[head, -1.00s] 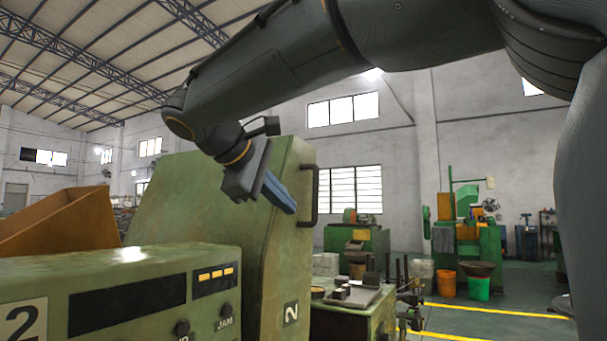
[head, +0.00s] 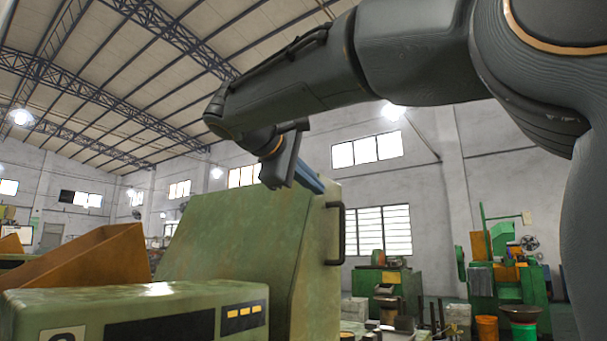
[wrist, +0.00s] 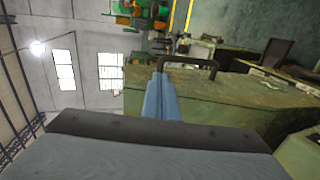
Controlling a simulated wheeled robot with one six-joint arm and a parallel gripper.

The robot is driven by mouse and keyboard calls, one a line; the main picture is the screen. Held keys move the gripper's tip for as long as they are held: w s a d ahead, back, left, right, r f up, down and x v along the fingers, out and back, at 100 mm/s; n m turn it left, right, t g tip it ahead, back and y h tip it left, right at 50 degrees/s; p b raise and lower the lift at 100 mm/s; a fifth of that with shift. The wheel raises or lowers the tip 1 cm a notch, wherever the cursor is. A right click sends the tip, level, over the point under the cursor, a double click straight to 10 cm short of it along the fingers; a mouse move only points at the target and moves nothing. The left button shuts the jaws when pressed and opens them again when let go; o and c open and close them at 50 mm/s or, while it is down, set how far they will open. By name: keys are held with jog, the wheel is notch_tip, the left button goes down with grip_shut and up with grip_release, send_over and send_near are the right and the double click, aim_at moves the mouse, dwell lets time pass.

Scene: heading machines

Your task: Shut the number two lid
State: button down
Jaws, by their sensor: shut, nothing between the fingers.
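The number two lid (head: 240,235) is the large worn green hood in the middle of the head view. Its black bar handle (head: 339,233) is on its right edge. The lid seems to stand raised, but its hinge and lower edge are hidden. My gripper (head: 318,186) is at the lid's top right corner, up and left of the handle. Its blue fingers (wrist: 160,100) are shut and empty. In the wrist view the handle (wrist: 188,62) lies just beyond the fingertips, with the green lid (wrist: 225,105) below. I cannot tell whether the fingers touch the lid.
A green control box (head: 140,310) with a dark display stands in front of the lid. An orange sloped bin (head: 95,262) is at left. Green machines (head: 495,270) stand further back on the right. The air above the lid is clear apart from my arm.

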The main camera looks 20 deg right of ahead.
aim_at(334, 203)
jog(key=shift+p+x, duration=0.35)
jog(key=shift+x, duration=2.85)
jog(key=shift+w+d, duration=0.1)
